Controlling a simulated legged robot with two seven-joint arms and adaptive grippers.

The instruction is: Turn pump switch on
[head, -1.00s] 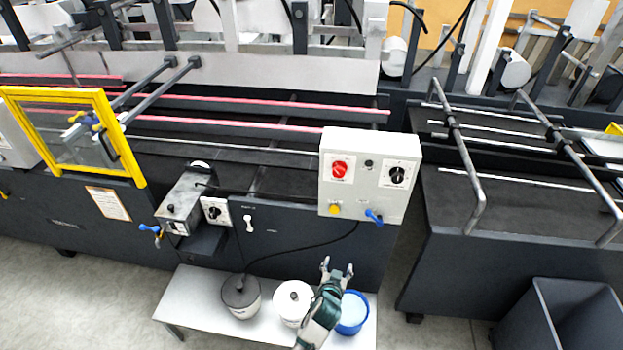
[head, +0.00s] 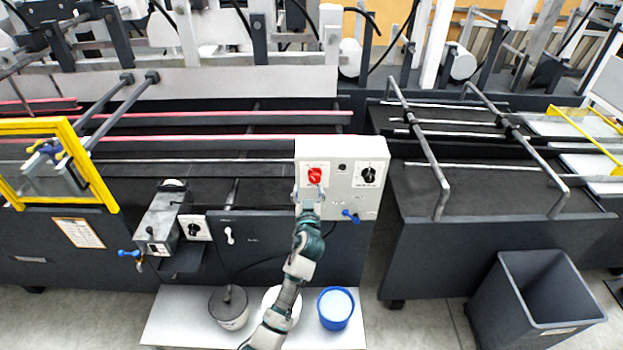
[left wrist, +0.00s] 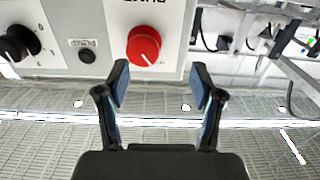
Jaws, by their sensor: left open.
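A light grey control box (head: 338,205) stands on the machine's front edge, with a red rotary knob (head: 315,175) and a black rotary knob (head: 369,175). My left gripper (head: 308,194) is just below the red knob in the head view, open and empty. In the left wrist view the red knob (left wrist: 144,45) is ahead of the open fingers (left wrist: 160,84), apart from them. The black knob (left wrist: 20,42) is at the left there. A label by the red knob is cut off and not surely readable. My right gripper is not in view.
A blue handle (head: 351,216) sticks out at the box's lower edge. A dark bin (head: 535,300) stands at the right.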

